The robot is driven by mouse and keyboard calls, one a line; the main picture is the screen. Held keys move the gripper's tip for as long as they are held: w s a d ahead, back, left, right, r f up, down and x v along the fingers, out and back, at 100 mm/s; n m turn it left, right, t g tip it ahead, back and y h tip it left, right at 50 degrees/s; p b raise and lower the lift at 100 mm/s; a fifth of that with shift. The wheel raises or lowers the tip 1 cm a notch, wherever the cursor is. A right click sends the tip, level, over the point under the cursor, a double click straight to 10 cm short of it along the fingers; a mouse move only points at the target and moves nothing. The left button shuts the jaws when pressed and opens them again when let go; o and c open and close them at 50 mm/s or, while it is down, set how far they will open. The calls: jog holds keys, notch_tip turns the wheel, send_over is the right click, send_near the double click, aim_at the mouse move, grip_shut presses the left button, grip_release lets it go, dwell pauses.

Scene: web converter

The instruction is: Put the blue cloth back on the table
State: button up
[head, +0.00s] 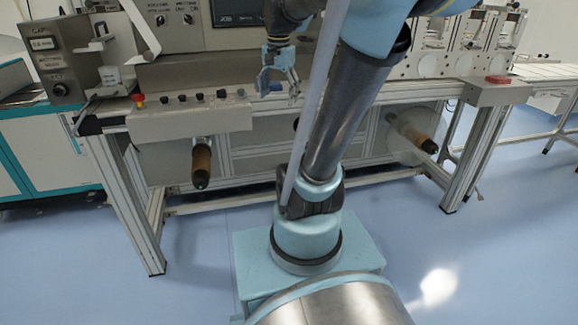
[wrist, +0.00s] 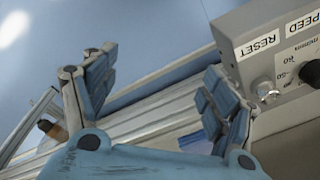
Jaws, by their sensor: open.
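My gripper (head: 279,93) is open in front of the machine's panel in the head view, with its fingers pointing down. A small blue patch shows by the fingers in the head view, too small to tell from the gripper or the machine. A white-topped table (head: 545,72) stands at the far right, partly cut off by the picture edge.
The converter's control strip (head: 190,122) with knobs and a red button (head: 138,98) lies left of my gripper. A labelled control box (wrist: 270,50) is close to the right finger in the wrist view. Blue floor is clear at right.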

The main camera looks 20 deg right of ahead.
jog(key=s+f+n+t, duration=0.1)
jog(key=s+f+n, duration=0.7)
jog(key=s+f, duration=0.7)
notch_tip(320, 180, down, 2)
jog(key=shift+f+n, duration=0.25)
jog(key=shift+n, duration=0.15)
jog(key=shift+a, duration=0.1)
jog(key=shift+w+f, duration=0.2)
jog(key=shift+w, duration=0.2)
